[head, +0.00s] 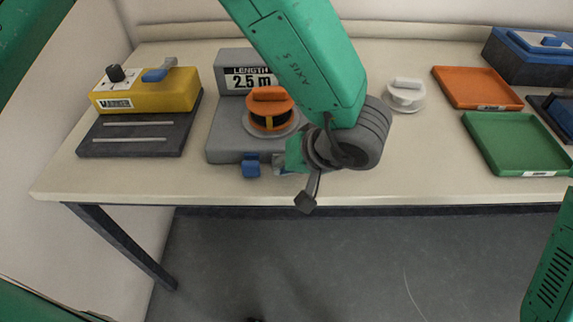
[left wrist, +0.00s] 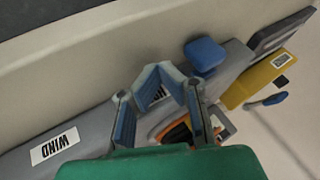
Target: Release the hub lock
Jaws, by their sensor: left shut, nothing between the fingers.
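The grey winding machine (head: 225,125) stands on the table with a "LENGTH 2.5 m" display at its back. An orange-topped hub (head: 268,95) sits on its upper face; in the left wrist view it is partly hidden behind my fingers. A blue block (head: 250,168) projects from the machine's front face; it also shows in the left wrist view (left wrist: 205,56). My left gripper (head: 279,164) is at the front of the machine, just right of the blue block. Its fingers (left wrist: 161,90) are shut and empty. Which part is the hub lock is not labelled. My right gripper is out of view.
A crank-like handle with a dark knob (head: 305,203) hangs at the table's front edge. A yellow marker unit (head: 145,95) is at left. A white spool (head: 405,95), orange tray (head: 475,88), green tray (head: 515,145) and blue box (head: 530,58) are at right.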

